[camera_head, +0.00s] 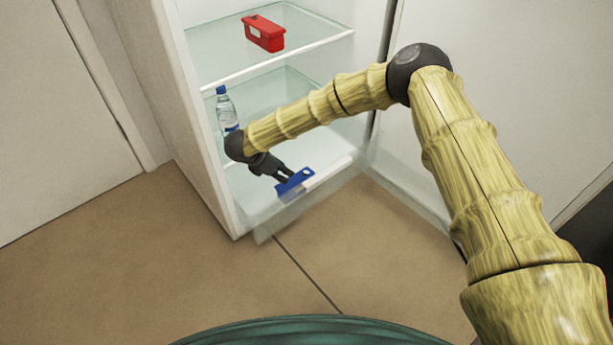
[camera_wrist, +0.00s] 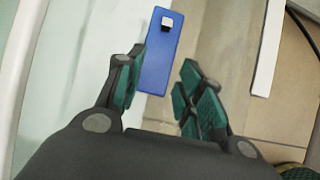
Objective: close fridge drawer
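The fridge (camera_head: 200,110) stands open in the head view. Its clear drawer (camera_head: 262,232) is at the bottom, and its front edge juts out past the fridge body. A blue flat object (camera_head: 295,183) with a small hole or light square lies at the drawer area near my gripper; it also shows in the wrist view (camera_wrist: 160,60). My gripper (camera_head: 288,174) is inside the lower fridge opening, by the blue object. In the wrist view my gripper (camera_wrist: 165,95) has its fingers spread, with the blue object's near end by the left finger. I cannot tell whether they touch.
A red box (camera_head: 264,34) sits on the upper glass shelf (camera_head: 215,45). A water bottle (camera_head: 226,110) stands at the left inside the fridge. The open fridge door (camera_head: 490,70) is at the right, behind my arm. The tiled floor (camera_head: 130,260) in front is clear.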

